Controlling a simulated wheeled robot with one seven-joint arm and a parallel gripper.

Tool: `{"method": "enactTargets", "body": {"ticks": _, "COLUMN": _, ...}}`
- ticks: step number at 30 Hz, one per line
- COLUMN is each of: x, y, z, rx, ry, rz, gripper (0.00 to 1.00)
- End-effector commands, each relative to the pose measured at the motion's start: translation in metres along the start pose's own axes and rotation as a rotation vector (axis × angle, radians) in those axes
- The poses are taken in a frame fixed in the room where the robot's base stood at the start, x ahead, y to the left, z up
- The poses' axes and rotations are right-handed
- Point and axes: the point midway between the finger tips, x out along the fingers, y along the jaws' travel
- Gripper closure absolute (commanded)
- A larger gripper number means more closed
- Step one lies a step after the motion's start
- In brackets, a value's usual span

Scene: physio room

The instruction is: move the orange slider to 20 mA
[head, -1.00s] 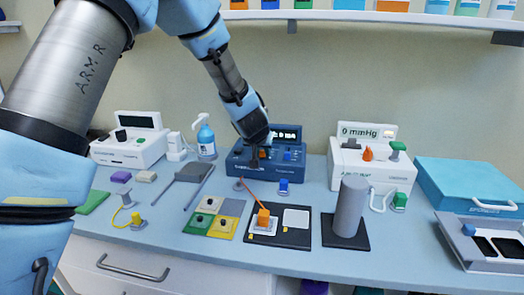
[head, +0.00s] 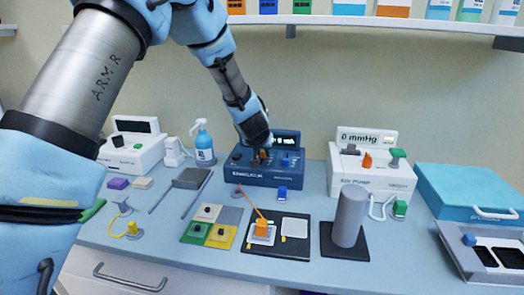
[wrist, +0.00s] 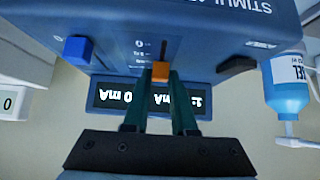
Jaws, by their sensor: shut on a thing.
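The dark blue stimulator (head: 285,181) stands at the back middle of the table, with a lit display (head: 287,138). Its orange slider (head: 263,155) is partly hidden by my gripper (head: 258,151) in the head view. In the upside-down wrist view, the orange slider (wrist: 160,71) sits between the two fingertips of my gripper (wrist: 161,77), which is shut on it. A dark slot runs from the slider toward the panel edge. The display (wrist: 145,97) shows upside down; one reading looks like 0 mA, the other is partly covered by a finger.
A blue knob (wrist: 78,49) and a dark knob (wrist: 237,65) flank the slider. A white pressure unit (head: 372,181) stands right, a gel bottle (head: 204,144) left. Electrode pads on a black board (head: 275,248) and a grey cylinder (head: 350,215) stand in front.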

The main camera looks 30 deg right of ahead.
Motion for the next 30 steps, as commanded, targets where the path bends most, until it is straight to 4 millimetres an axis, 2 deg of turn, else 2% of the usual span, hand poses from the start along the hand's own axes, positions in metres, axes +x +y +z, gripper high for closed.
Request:
{"method": "enactTargets", "body": {"ticks": 2, "x": 0.0, "y": 0.0, "z": -0.001, "rx": 0.0, "ry": 0.002, "rz": 0.0, "gripper": 1.0}}
{"method": "enactTargets", "body": {"ticks": 3, "x": 0.0, "y": 0.0, "z": -0.001, "rx": 0.0, "ry": 0.002, "rz": 0.0, "gripper": 0.73}}
{"method": "enactTargets", "body": {"ticks": 11, "x": 0.0, "y": 0.0, "z": -0.001, "rx": 0.0, "ry": 0.001, "rz": 0.0, "gripper": 0.45}}
{"method": "enactTargets", "body": {"ticks": 18, "x": -0.001, "y": 0.0, "z": -0.001, "rx": 0.0, "ry": 0.001, "rz": 0.0, "gripper": 0.45}}
{"method": "enactTargets", "body": {"ticks": 22, "x": -0.008, "y": 0.0, "z": 0.0, "rx": 0.001, "ry": 0.002, "rz": 0.0, "gripper": 0.45}}
{"method": "enactTargets", "body": {"ticks": 26, "x": -0.027, "y": 0.001, "z": -0.001, "rx": 0.002, "ry": 0.004, "rz": 0.002, "gripper": 0.45}}
{"method": "enactTargets", "body": {"ticks": 30, "x": -0.054, "y": 0.001, "z": -0.001, "rx": 0.002, "ry": 0.004, "rz": 0.001, "gripper": 0.45}}
